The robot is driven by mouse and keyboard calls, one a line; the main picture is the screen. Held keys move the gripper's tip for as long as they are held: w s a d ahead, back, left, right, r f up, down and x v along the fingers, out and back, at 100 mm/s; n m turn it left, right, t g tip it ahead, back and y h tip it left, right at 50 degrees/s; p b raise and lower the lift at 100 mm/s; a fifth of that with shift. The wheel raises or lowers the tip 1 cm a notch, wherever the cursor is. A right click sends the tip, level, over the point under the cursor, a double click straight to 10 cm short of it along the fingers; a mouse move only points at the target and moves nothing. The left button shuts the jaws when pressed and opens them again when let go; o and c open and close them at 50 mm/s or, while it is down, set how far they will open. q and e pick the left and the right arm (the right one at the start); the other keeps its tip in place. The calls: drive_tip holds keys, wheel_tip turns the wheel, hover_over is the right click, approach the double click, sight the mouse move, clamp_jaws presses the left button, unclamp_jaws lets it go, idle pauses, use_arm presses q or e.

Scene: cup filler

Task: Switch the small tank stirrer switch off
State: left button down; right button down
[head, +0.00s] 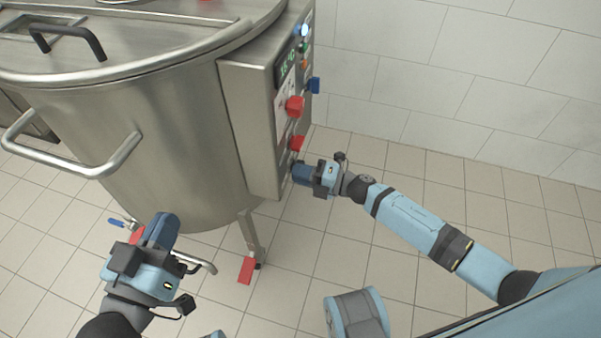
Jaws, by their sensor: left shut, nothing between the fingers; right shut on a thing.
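The steel tank (165,140) stands at the left, with a control box (245,130) on its right side. The box's panel carries a lit display (287,67), an upper red switch (295,107), a lower red switch (297,143) and a blue switch (314,85). My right gripper (297,173) is at the panel's lower end, below the lower red switch. It is shut on a small panel switch, mostly hidden by its fingers. I cannot read the switch's label or position. My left gripper (162,230) is shut and empty, in front of the tank's lower part.
A bent steel handle (75,170) juts from the tank's left side. A blue-handled valve (122,223) sits near my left gripper. A tank leg with a red foot (246,270) stands below the box. The tiled floor (460,185) is clear at right, before a tiled wall (450,70).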

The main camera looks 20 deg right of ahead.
drive_tip(key=c, duration=1.2)
unclamp_jaws()
use_arm(q)
drive_tip(key=shift+r, duration=0.1)
use_arm(e)
drive_tip(key=shift+o, duration=0.2)
drive_tip(key=shift+d, duration=0.1)
